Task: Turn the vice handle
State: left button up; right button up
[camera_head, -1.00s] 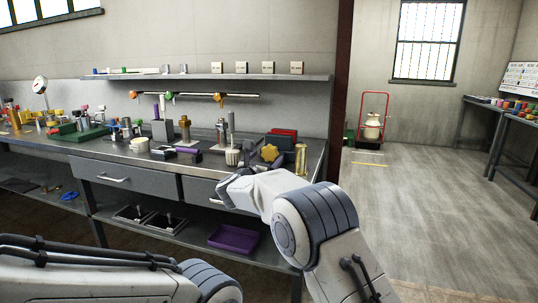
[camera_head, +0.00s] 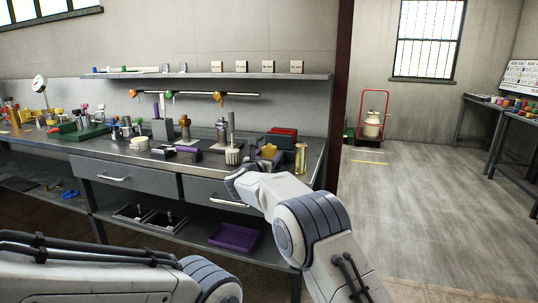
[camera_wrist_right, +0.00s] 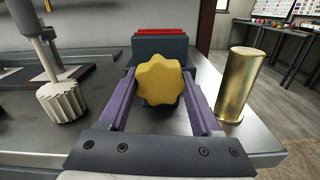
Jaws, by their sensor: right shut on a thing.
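The vice (camera_head: 283,136) stands near the right end of the workbench, with a red top and a dark grey body. It also shows in the wrist view (camera_wrist_right: 160,44). Its handle is a yellow star-shaped knob (camera_head: 267,151) facing me, which fills the middle of the wrist view (camera_wrist_right: 159,80). My right gripper (camera_wrist_right: 160,84) has its purple fingers on both sides of the knob and is shut on it. The knob's shaft is hidden behind it. My left arm shows at the lower left of the head view, but its gripper is out of view.
A brass cylinder (camera_wrist_right: 239,82) stands close to the right finger. A white fluted piece (camera_wrist_right: 62,100) on a rod stands to the left. The workbench (camera_head: 105,150) holds several other tools further left. Open floor (camera_head: 430,200) lies to the right.

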jog(key=n, duration=0.3)
jog(key=shift+n+p, duration=0.75)
jog(key=shift+n, duration=1.15)
jog(key=o, duration=1.4)
jog(key=b+v, duration=0.1)
jog(key=v, duration=0.9)
jog(key=shift+s+a, duration=0.1)
jog(key=shift+s, duration=0.2)
